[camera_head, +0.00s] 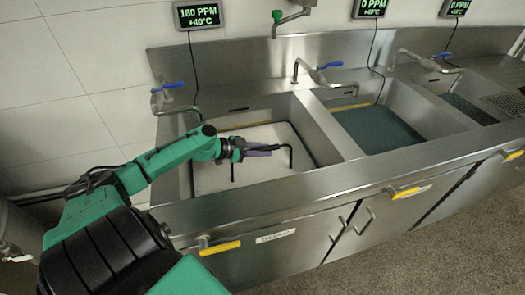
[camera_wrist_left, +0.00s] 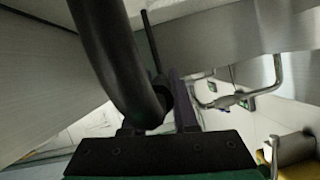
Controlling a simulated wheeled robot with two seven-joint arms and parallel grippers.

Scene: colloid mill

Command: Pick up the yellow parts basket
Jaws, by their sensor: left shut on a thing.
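My left gripper (camera_head: 262,149) is over the left sink basin, shut on a black bar (camera_head: 290,157) whose bent ends point down towards the pale surface in the basin. In the left wrist view, the thick curved black bar (camera_wrist_left: 112,50) passes between the fingers of the left gripper (camera_wrist_left: 160,118). The bar looks like a basket handle, but I cannot see what its ends join. A yellow strip (camera_head: 244,126) shows along the back of the basin. I cannot tell whether it is the basket's rim; no whole basket shows. My right gripper is not in view.
The steel sink counter (camera_head: 345,182) has a middle basin with teal contents (camera_head: 378,130) and a smaller right one (camera_head: 470,108). Taps with blue levers (camera_head: 172,85) stand behind the basins. A display (camera_head: 200,14) reads 180 PPM. Yellow handles (camera_head: 220,247) project at the front.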

